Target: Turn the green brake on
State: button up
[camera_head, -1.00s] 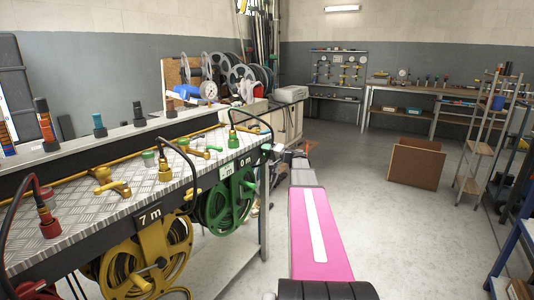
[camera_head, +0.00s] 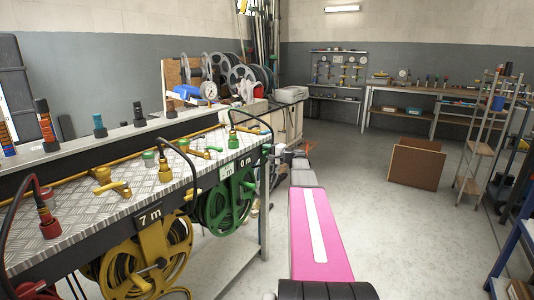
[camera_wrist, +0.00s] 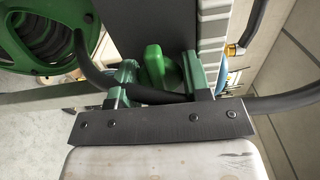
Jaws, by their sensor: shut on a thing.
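In the wrist view the two fingers of my gripper (camera_wrist: 157,88) stand around a bright green part (camera_wrist: 154,66), which looks like the green brake. The gripper is shut on it, though the contact is partly hidden by the fingers and a black hose (camera_wrist: 150,96) crossing in front. The green hose reel (camera_wrist: 40,30) shows at the upper left of the wrist view. In the head view the green reel (camera_head: 222,206) hangs under the right end of the bench, below a "0 m" sign (camera_head: 245,162). My gripper (camera_head: 275,152) is beside that end, small and partly hidden by my arm.
The metal bench top (camera_head: 120,180) carries yellow and green valves and hose ends. A yellow reel (camera_head: 148,262) hangs left of the green one, by a "7 m" sign (camera_head: 149,217). A brown board box (camera_head: 416,163) stands on the floor.

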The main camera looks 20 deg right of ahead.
jog(key=o, duration=0.8)
jog(key=shift+s, duration=0.1)
jog(key=v, duration=1)
jog(key=shift+s+d, duration=0.25)
jog(key=shift+d, duration=0.05)
